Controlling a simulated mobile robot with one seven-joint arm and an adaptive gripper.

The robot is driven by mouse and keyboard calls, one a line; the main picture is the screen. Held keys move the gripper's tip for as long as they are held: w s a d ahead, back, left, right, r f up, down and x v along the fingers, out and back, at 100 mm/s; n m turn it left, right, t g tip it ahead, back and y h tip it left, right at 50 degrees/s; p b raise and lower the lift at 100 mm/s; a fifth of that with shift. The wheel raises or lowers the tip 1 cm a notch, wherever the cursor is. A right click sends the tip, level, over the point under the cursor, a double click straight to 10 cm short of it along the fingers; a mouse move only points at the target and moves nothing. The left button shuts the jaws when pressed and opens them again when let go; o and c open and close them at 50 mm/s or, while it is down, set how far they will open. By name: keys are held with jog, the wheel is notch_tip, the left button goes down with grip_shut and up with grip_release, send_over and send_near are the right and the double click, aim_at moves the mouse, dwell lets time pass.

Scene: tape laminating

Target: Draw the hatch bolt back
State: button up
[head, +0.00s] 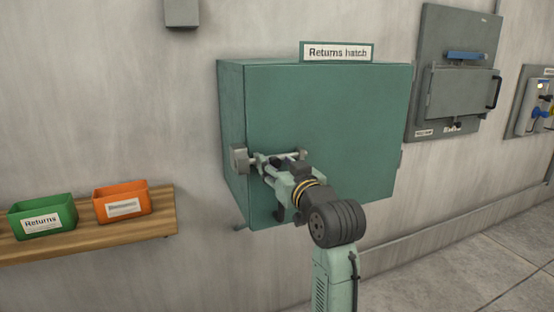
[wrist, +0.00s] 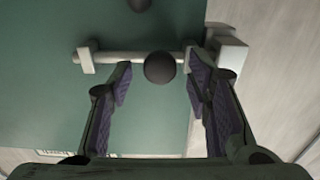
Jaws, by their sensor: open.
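The green returns hatch (head: 335,120) hangs on the wall and its door looks shut. Its bolt is a pale rod (wrist: 125,57) across the door, with a dark round knob (wrist: 160,67) on it. A pale bracket (wrist: 88,58) carries one end; a grey keeper block (head: 240,158) sits at the hatch's left edge, and shows at right in the wrist view (wrist: 228,56). My gripper (wrist: 158,78) is open, its fingers on either side of the knob in the wrist view, with gaps visible. The right finger partly hides the rod's keeper end.
A second dark round part (wrist: 140,4) shows at the wrist view's top edge. A green bin (head: 42,216) and an orange bin (head: 122,202) stand on a wooden shelf (head: 90,239) at left. A grey wall panel (head: 455,90) is at right.

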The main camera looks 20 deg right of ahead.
jog(key=shift+w, duration=0.5)
grip_shut()
dwell(0.3)
